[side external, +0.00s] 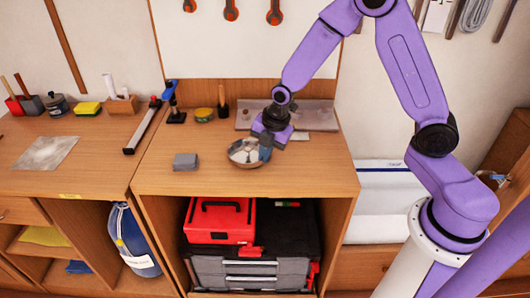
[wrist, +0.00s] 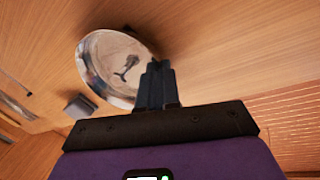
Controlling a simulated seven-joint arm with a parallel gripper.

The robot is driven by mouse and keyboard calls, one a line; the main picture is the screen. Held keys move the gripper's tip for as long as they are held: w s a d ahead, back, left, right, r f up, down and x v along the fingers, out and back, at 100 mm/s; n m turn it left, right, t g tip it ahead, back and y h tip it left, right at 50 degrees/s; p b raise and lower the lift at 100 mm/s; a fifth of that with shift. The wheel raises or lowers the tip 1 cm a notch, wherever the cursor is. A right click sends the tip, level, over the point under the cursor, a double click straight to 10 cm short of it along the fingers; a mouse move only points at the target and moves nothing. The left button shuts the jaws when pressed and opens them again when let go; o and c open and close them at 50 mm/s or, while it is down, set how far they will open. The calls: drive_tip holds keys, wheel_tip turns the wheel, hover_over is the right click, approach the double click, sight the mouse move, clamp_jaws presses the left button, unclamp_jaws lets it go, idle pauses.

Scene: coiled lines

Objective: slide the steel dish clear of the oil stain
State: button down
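The steel dish (side external: 236,153) is a round, shallow, shiny bowl on the wooden bench top, near its front middle. It also shows in the wrist view (wrist: 98,62), with a dark reflection inside. My gripper (side external: 265,152) is low at the dish's right side in the side view. In the wrist view my gripper (wrist: 157,66) has its dark fingers together, with nothing seen between them. The fingertips are beside the dish's rim; I cannot tell whether they touch it. I cannot clearly make out the oil stain; part of the bench is hidden by the dish and gripper.
A grey block (side external: 185,161) lies left of the dish. A long dark-ended bar (side external: 143,127) lies at the left edge. The front right bench top is clear.

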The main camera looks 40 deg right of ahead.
drive_tip(key=shift+s+d, duration=6.55)
drive_tip(key=c, duration=1.3)
unclamp_jaws()
drive_tip(key=shift+r, duration=0.1)
drive_tip(key=shift+v, duration=0.8)
drive_tip(key=v, duration=1.5)
drive_tip(key=shift+r, duration=0.3)
